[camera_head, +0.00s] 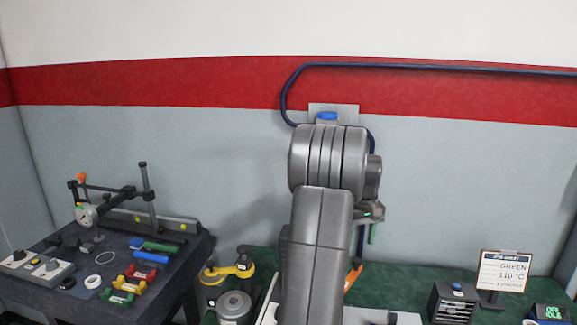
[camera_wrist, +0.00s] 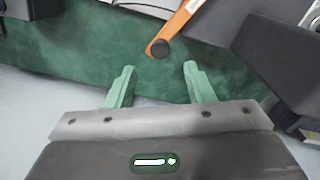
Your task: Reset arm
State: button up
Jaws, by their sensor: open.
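My gripper shows in the wrist view (camera_wrist: 158,85) with its two green fingers wide apart and nothing between them. Beyond the fingertips lie the green bench top and an orange bar with a dark round knob (camera_wrist: 160,48). In the head view my grey arm rises through the middle of the picture. The rest of the gripper is hidden behind the arm.
A dark table (camera_head: 185,262) at left holds a gauge stand (camera_head: 87,215), coloured clips and rings.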

aim_at(359, 260)
notch_tip(359, 260, down, 7)
jog(key=shift+r+p, duration=0.1)
jog(key=shift+p, duration=0.25)
notch_tip(359, 260, up, 14)
jog(key=b, duration=0.2)
notch_tip(359, 260, down, 14)
jog(key=shift+r+p, duration=0.15)
jog(key=shift+p, duration=0.9)
jog(key=shift+s+d+f, duration=0.15)
jog(key=shift+d+f, duration=0.05)
jog(key=shift+d, duration=0.05)
jog(key=shift+s+d+m, duration=0.3)
jog(key=shift+m, duration=0.3)
jog(key=shift+r, duration=0.1)
